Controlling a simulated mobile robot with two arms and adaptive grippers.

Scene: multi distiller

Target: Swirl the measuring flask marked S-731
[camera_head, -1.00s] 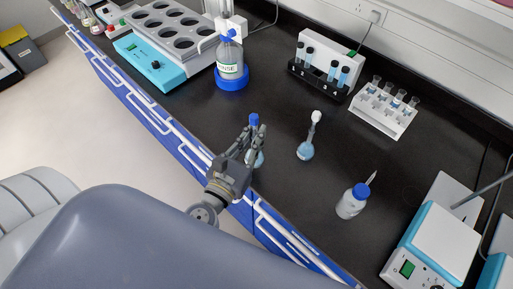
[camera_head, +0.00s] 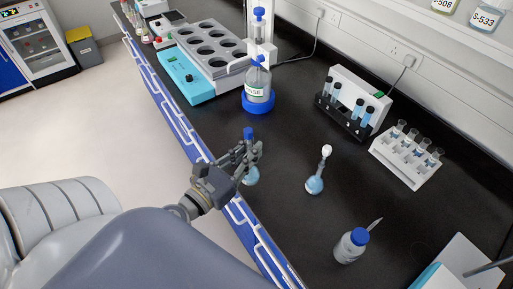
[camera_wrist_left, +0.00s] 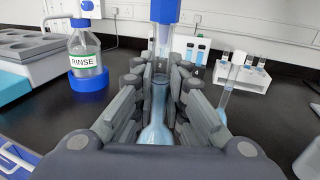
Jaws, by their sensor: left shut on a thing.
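My left gripper (camera_head: 244,161) is shut around the neck of a measuring flask with a blue stopper and pale blue liquid (camera_head: 251,177), near the bench's front edge. In the left wrist view the fingers (camera_wrist_left: 160,90) close on both sides of the neck, and the round body of this flask (camera_wrist_left: 155,133) shows below them. The flask stands about upright. I cannot tell if its base touches the bench. A second flask with a white stopper and blue liquid (camera_head: 314,185) stands to the right, apart from the gripper. No S-731 mark is readable on either flask. My right gripper is out of view.
A RINSE bottle in a blue base (camera_head: 258,97) stands behind left, beside a holed block (camera_head: 205,50). A black vial rack (camera_head: 345,117) and a white tube rack (camera_head: 405,162) stand behind right. A blue-capped bottle (camera_head: 350,246) stands front right. Black bench between them is clear.

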